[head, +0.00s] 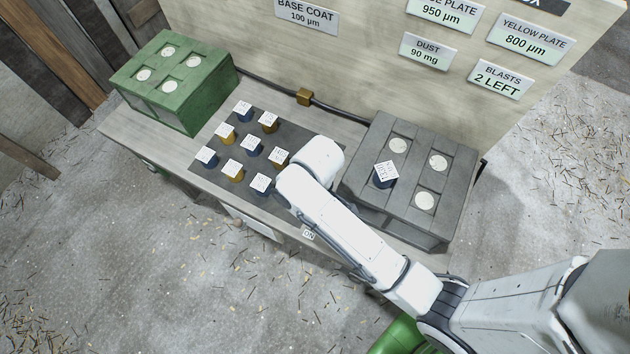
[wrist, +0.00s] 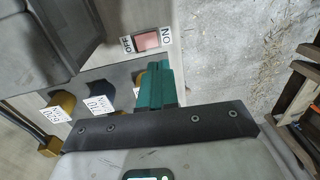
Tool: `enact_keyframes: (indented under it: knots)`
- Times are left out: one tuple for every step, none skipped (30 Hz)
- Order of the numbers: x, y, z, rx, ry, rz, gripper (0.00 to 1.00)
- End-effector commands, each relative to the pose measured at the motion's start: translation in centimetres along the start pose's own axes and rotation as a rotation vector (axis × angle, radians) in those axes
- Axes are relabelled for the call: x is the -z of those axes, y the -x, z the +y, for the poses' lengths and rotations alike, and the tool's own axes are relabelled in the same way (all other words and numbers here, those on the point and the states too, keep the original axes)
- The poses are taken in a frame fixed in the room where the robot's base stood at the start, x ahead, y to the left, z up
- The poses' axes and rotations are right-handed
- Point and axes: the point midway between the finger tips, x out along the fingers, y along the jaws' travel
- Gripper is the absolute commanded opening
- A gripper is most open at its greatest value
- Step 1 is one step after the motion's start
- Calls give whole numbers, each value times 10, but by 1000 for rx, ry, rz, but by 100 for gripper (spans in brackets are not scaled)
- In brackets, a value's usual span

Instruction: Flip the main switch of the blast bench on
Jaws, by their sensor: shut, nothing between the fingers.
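The main switch (wrist: 146,40) is a pale red rocker on the bench front in the wrist view, between a white OFF label (wrist: 127,44) and a white ON label (wrist: 165,36). Which side is pressed in, I cannot tell. My gripper (wrist: 158,84) is shut and empty, its green fingers close to the switch but seemingly apart from it. In the head view the ON label (head: 308,235) shows at the front edge of the blast bench (head: 125,136). My arm hides the rocker and my fingers there.
A dark mat (head: 205,181) holds several blue and yellow labelled blocks. A green box (head: 160,104) stands left, a grey box (head: 360,184) right with one blue block (head: 385,174) on top. A panel with signs (head: 425,51) rises behind. The floor in front is open.

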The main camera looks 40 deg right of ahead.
Motion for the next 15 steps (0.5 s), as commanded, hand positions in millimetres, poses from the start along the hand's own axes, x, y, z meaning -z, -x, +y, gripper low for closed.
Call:
enact_keyframes:
  knots:
    - [1,9,-2,-1,2,3,0]
    - [1,14,-4,-1,3,4,0]
    - [0,20,-5,-1,2,3,0]
    - [1,24,-6,-1,2,3,0]
    - [0,27,-7,0,2,1,0]
    - [1,31,-8,-1,1,2,0]
    - [0,34,-9,0,1,1,0]
    - [0,36,-10,0,1,0,0]
    - [0,38,-10,0,1,0,0]
    - [0,39,-10,0,1,0,0]
    - [0,40,-11,0,1,0,0]
    - [0,41,-11,0,1,0,0]
    - [0,41,-11,0,1,-1,0]
    - [0,41,-11,0,1,-1,0]
    - [0,41,-11,0,1,-1,0]
